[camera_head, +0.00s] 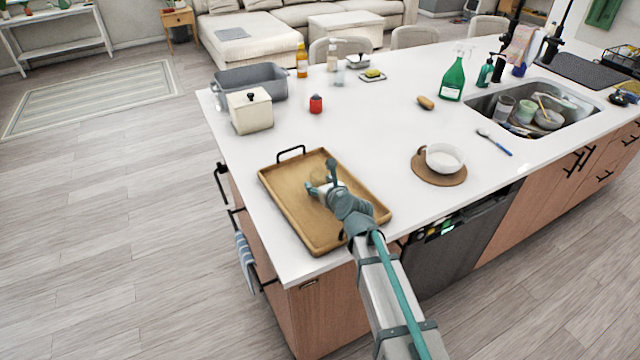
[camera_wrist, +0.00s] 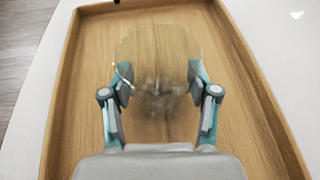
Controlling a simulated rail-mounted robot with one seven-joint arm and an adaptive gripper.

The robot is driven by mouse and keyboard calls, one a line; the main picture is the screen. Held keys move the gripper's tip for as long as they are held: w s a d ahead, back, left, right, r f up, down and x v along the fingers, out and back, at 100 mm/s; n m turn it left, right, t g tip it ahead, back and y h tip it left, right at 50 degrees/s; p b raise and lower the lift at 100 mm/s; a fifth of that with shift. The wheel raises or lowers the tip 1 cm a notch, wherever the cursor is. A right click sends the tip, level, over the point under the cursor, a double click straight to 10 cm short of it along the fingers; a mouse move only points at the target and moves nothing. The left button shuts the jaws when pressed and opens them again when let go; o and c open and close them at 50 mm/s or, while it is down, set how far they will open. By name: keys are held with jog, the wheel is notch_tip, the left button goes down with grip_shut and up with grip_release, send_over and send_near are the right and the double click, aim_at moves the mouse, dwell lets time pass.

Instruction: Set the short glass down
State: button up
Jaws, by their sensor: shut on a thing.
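The short glass (camera_wrist: 157,50) is clear and see-through, and it sits between my fingers in the wrist view. My gripper (camera_wrist: 160,88) is shut on it, with one finger pad at each side. In the head view my gripper (camera_head: 322,188) is over the wooden tray (camera_head: 275,203), and the glass is hard to make out there. The tray's wood shows through the glass in the wrist view. I cannot tell whether the glass touches the tray floor.
The tray has a raised rim and a black handle (camera_head: 291,153). A white bowl (camera_head: 444,158) on a round brown mat (camera_head: 425,171) stands to the right. A cream canister (camera_head: 250,111), a grey bin (camera_head: 262,82) and a red jar (camera_head: 316,104) stand behind. The counter's middle (camera_head: 370,125) is clear.

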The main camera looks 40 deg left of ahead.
jog(key=shift+f, duration=0.2)
jog(key=shift+f, duration=0.15)
jog(key=o, duration=1.3)
jog(key=b+v, duration=0.2)
jog(key=v, duration=1)
jog(key=shift+r, duration=0.25)
